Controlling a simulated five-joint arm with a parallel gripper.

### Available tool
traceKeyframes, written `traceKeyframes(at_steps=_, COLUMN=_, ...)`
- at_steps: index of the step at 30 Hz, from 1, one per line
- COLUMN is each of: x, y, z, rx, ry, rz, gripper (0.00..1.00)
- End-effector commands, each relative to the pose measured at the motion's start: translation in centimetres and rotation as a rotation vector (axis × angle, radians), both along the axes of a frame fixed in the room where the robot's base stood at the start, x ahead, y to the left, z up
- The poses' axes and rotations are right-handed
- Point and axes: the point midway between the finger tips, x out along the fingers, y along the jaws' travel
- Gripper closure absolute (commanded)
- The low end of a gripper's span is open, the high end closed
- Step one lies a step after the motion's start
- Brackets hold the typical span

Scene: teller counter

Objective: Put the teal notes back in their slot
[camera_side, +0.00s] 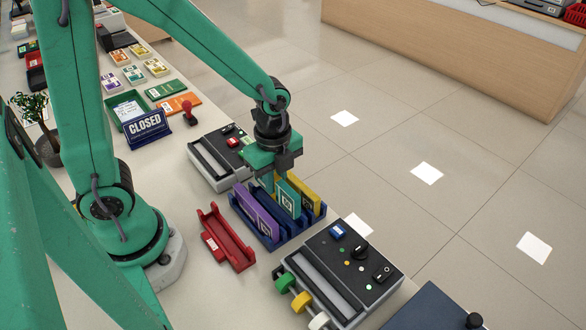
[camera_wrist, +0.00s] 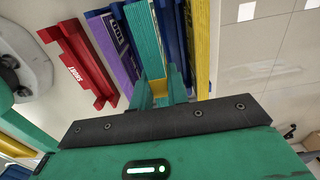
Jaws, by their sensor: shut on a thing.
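My gripper (camera_side: 278,176) is shut on the teal notes (camera_side: 288,198), holding them upright by their top edge over the dark blue rack (camera_side: 274,243). The teal bundle stands between the purple notes (camera_side: 257,213) on the left and the yellow notes (camera_side: 308,193) on the right. Its lower edge is down among the rack's dividers; I cannot tell if it touches the slot floor. In the wrist view the teal notes (camera_wrist: 143,38) run away from the jaws, with the purple notes (camera_wrist: 113,42) to their left and the yellow notes (camera_wrist: 200,45) to their right.
An empty red tray (camera_side: 228,240), marked SHORT in the wrist view (camera_wrist: 75,62), lies left of the rack. A grey control box with knobs (camera_side: 345,270) stands close in front, and another grey device (camera_side: 218,155) behind. A CLOSED sign (camera_side: 146,127) stands farther back.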

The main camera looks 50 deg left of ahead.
Motion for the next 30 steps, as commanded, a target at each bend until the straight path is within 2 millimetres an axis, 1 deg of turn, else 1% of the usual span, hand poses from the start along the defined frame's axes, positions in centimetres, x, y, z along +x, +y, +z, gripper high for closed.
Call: traceKeyframes(at_steps=30, x=0.0, y=0.0, z=-2.5, rx=0.0, ry=0.001, rz=0.0, gripper=1.0)
